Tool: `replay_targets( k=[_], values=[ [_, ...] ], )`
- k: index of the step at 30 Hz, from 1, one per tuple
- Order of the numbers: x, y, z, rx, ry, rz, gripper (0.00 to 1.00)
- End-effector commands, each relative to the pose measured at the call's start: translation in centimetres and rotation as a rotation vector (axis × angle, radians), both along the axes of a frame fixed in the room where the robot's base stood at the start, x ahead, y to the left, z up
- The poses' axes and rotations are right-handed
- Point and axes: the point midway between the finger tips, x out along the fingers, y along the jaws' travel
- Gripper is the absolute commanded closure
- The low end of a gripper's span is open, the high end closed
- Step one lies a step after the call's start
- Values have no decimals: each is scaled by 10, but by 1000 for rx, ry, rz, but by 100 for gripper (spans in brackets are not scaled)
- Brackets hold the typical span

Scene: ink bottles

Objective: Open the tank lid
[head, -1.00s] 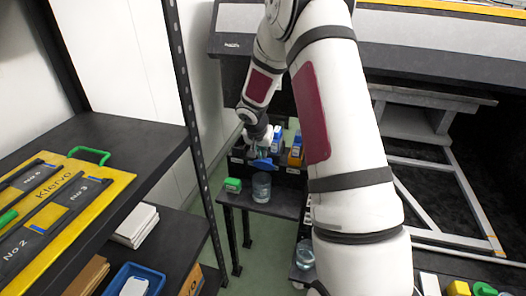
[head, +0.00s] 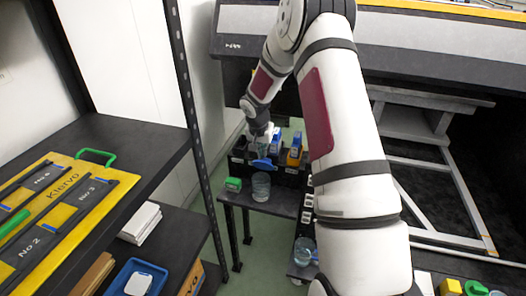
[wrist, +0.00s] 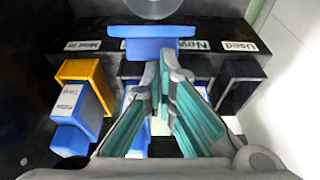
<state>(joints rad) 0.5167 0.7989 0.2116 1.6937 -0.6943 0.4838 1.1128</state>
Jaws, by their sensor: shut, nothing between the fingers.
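My gripper (head: 262,151) is shut and empty, low over the black rack on the small dark table. In the wrist view my gripper's fingertips (wrist: 168,68) meet close to a blue T-shaped piece (wrist: 150,30); I cannot tell whether they touch it. The blue piece also shows in the head view (head: 261,163), at the rack's front. A yellow panel marked Klervo (head: 116,192) lies on the left shelf, with dark lids such as No 3 (head: 80,200) and No 2 (head: 35,245). A green handle (head: 96,155) stands at its far end. Which lid is the tank lid is not clear.
The rack holds blue bottles (head: 276,140) and a yellow-and-blue box (wrist: 82,95). A black shelf post (head: 190,110) rises left of the arm. A white wall lies behind.

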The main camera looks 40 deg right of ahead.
Motion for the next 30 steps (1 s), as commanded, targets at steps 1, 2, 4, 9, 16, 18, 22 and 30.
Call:
replay_targets(
  k=[1, 2, 4, 9, 16, 18, 22, 30],
  values=[
    [0, 0, 0, 6, 3, -2, 100],
    [0, -1, 0, 10, 6, -2, 100],
    [1, -2, 0, 16, 10, -2, 100],
    [3, -5, 0, 43, 32, -4, 100],
    [8, -10, -3, 104, 78, -3, 100],
    [9, -11, -3, 123, 94, -2, 100],
    [12, -14, -5, 158, 121, -2, 100],
    [15, -19, -7, 178, 140, 0, 100]
  ],
)
